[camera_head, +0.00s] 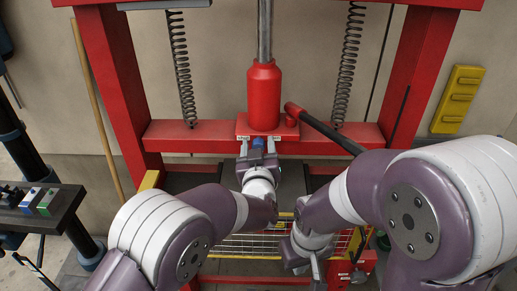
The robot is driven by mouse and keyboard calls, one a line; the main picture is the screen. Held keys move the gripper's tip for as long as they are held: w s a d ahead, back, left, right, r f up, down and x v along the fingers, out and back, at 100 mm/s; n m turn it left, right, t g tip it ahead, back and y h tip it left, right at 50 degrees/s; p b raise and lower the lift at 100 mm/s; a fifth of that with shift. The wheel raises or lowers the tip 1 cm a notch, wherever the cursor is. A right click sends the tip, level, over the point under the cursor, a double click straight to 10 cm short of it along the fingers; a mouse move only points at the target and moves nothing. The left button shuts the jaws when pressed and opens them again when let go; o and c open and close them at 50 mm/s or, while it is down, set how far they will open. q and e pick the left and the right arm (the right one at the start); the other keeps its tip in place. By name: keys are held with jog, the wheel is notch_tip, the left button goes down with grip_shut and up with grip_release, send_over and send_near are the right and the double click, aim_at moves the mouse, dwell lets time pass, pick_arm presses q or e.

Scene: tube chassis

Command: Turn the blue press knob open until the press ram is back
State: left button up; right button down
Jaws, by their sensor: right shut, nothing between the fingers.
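The blue press knob (258,142) shows as a small blue patch at the foot of the red press cylinder (264,95). The steel press ram (265,30) rises from the top of the cylinder. My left gripper (258,148) points at the knob, with its fingertips on either side of it. Its own body hides part of the knob, and I cannot tell whether the fingers touch it. My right gripper (317,270) hangs low at the front, pointing down, shut and empty, well apart from the knob.
A red frame crossbeam (190,136) carries the cylinder between two coil springs (181,70). A dark pump lever (325,130) slants down to the right near my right arm. A yellow wire guard (245,245) stands below. A dark side table (62,205) is at left.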

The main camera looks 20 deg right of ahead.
pick_arm(q)
jog(key=v, duration=1.2)
jog(key=shift+s, duration=0.35)
jog(key=shift+a+f, duration=0.1)
